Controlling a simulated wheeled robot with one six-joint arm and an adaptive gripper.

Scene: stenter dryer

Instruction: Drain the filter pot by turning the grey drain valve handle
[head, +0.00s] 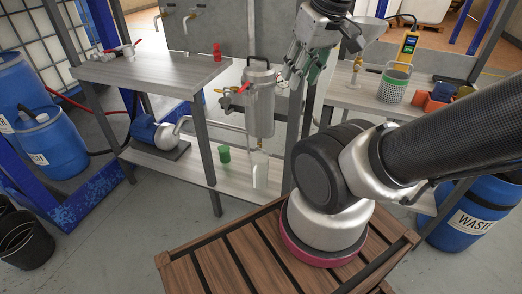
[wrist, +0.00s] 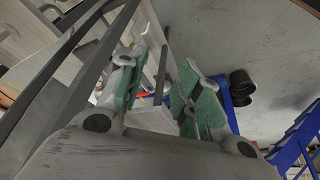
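The filter pot (head: 260,106) is a metal cylinder with a lid, upright between the two benches in the head view. A valve with a red handle (head: 243,88) sits at its upper left. I cannot clearly make out the grey drain valve handle; the pot's lower end is small in the picture. A pale clear container (head: 260,170) stands on the low shelf under the pot. My gripper (head: 304,68) is up and to the right of the pot, apart from it. In the wrist view its green-padded fingers (wrist: 160,88) are spread with nothing between them.
A grey bench (head: 150,75) with red-handled valves is at left, a pump (head: 158,132) below it. A green cup (head: 224,154) is on the low shelf. The right bench holds a basket (head: 395,84) and a yellow meter (head: 407,46). A blue waste drum (head: 470,222) stands at right.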

